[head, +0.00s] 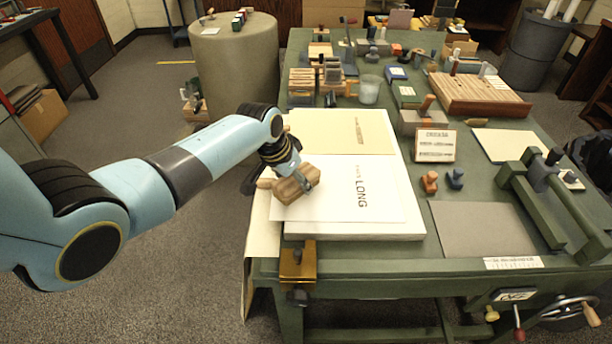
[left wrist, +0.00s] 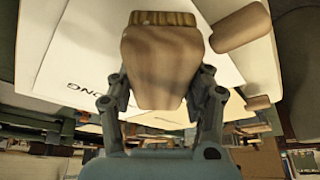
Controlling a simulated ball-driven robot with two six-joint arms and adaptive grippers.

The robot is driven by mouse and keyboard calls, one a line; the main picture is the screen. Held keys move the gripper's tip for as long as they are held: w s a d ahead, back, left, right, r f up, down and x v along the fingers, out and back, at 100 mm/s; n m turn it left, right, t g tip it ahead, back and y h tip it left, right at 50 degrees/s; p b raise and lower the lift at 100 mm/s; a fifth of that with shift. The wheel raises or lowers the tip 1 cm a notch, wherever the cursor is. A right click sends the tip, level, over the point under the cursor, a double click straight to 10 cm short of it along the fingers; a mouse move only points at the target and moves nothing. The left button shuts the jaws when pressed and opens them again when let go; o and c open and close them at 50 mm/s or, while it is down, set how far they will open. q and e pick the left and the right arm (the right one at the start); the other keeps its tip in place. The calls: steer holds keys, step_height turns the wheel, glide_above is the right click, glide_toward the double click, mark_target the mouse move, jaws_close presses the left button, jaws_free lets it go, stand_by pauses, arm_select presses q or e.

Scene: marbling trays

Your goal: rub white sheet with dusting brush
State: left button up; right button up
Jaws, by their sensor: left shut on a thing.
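The white sheet (head: 385,196) lies on a thick white slab at the near left of the green table, with the word LONG printed on it. My left gripper (head: 299,184) is shut on a wooden block-shaped tool, which looks like the dusting brush (head: 290,189), over the left part of the sheet. In the left wrist view the brush (left wrist: 160,62) sits between the two fingers, with the white sheet (left wrist: 85,60) behind it. I cannot tell whether the brush touches the sheet. My right gripper is not in view.
A cream sheet (head: 345,131) lies behind the white one. A grey sheet (head: 480,229), orange and blue stamps (head: 455,178) and a green press frame (head: 560,195) are to the right. A brass clamp (head: 297,263) is on the front edge. Several blocks and boxes crowd the back.

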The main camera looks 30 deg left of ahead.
mark_target(307, 171)
arm_select(q)
steer(key=shift+s+a, duration=0.3)
steer(key=shift+a, duration=0.25)
steer(key=shift+w+a+f+b, duration=0.1)
steer(key=shift+w+a+b, duration=0.2)
steer(key=shift+w, duration=0.15)
steer(key=shift+w+a+b, duration=0.15)
steer(key=shift+w+b, duration=0.15)
steer(key=shift+w, duration=0.1)
steer(key=shift+w+d, duration=0.3)
steer(key=shift+d, duration=0.15)
steer(key=shift+w+d+r, duration=0.1)
steer(key=shift+w+d, duration=0.3)
steer(key=shift+d, duration=0.2)
steer(key=shift+w+d+r, duration=0.1)
steer(key=shift+w+d, duration=0.25)
steer(key=shift+d, duration=0.2)
steer(key=shift+w+d+b, duration=0.2)
steer(key=shift+w+d, duration=0.3)
steer(key=shift+d, duration=0.3)
steer(key=shift+w+d+b, duration=0.2)
steer(key=shift+w+d, duration=0.25)
steer(key=shift+d, duration=0.35)
step_height(307, 171, up, 6)
steer(key=p, duration=0.6)
